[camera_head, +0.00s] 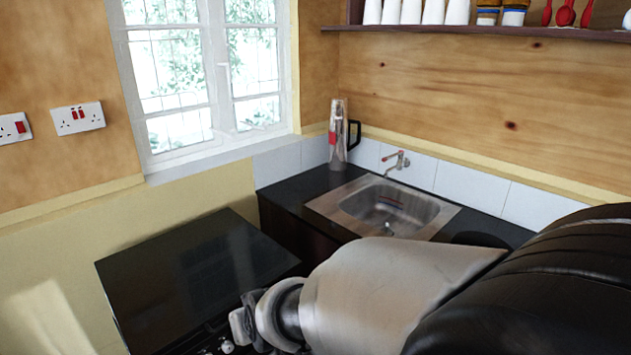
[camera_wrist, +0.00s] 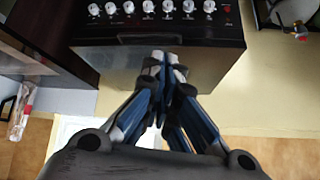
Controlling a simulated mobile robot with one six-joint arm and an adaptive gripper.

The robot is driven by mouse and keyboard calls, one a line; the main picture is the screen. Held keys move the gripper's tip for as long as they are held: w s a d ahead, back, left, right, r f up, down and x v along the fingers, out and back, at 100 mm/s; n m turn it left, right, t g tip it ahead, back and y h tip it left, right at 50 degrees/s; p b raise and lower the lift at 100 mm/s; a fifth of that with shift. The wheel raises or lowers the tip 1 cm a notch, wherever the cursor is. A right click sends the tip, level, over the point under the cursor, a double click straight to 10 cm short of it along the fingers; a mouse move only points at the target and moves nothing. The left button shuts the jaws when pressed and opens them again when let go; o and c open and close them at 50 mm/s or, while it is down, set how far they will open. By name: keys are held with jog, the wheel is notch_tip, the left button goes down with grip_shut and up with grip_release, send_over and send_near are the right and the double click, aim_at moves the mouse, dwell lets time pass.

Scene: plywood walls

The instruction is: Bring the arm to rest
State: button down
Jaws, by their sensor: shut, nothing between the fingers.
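My gripper (camera_wrist: 164,62) shows in the wrist view with its blue and grey fingers closed together and nothing between them. It points towards the front of a dark stove (camera_wrist: 215,55), which has a row of white knobs along one edge. In the head view my arm reaches in from the lower right, in front of the stove's black top (camera_head: 195,270). The gripper's fingers cannot be made out in the head view.
A steel sink (camera_head: 440,220) is set in a dark counter (camera_head: 290,196) in the corner. A tall clear container (camera_head: 338,140) stands beside it. A shelf (camera_head: 480,31) with white cups runs along the right wall. A window (camera_head: 205,70) is on the left wall.

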jog(key=s+d+r+m+h, duration=0.1)
jog(key=s+d+r, duration=0.2)
jog(key=d, duration=0.4)
jog(key=s+d+r+m+h, duration=0.1)
jog(key=s+d+r, duration=0.25)
jog(key=d, duration=0.45)
jog(key=s+d+r+m+g+h, duration=0.1)
jog(key=s+d+m+g+h, duration=0.1)
jog(key=s+d, duration=1)
jog(key=s+m, duration=0.1)
jog(key=s, duration=0.2)
jog(key=shift+d+r, duration=0.25)
jog(key=shift+r, duration=0.15)
